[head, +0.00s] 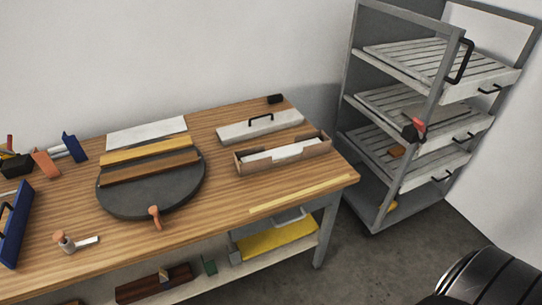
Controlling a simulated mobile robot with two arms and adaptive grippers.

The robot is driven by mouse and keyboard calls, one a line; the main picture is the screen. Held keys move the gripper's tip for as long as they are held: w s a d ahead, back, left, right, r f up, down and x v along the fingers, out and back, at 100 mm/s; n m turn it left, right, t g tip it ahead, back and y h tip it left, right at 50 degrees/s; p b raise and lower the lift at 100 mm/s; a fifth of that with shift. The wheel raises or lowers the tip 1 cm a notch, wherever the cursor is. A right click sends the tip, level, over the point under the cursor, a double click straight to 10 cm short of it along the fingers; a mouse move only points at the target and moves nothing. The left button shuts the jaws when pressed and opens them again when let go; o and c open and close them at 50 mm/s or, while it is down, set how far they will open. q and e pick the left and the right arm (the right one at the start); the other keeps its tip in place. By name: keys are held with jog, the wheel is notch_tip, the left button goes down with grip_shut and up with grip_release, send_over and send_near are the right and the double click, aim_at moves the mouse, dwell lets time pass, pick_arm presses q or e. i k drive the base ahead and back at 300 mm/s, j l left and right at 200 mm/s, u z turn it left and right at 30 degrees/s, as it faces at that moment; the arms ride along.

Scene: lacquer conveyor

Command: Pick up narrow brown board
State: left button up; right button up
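A narrow brown board (152,167) lies across a dark round disc (150,198) on the wooden workbench, toward the left. It is long and thin and tilts slightly up to the right in the head view. A yellow-tan board (145,150) lies just behind it, and a white board (147,132) lies farther back. Neither of my grippers is in view, so I cannot see their state.
An orange-handled tool (155,216) lies at the disc's front edge. A wooden box (283,158) and a grey lid with a black handle (260,126) stand to the right. A slatted shelf rack (376,160) stands beyond the bench. The front middle of the workbench (210,225) is clear.

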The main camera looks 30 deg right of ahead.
aim_at(166, 164)
jog(key=i+j+z, duration=0.2)
jog(key=z, duration=0.2)
jog(key=i+j+z, duration=0.15)
jog(key=j+z, duration=0.3)
jog(key=i+j+z, duration=0.15)
jog(key=j+z, duration=0.25)
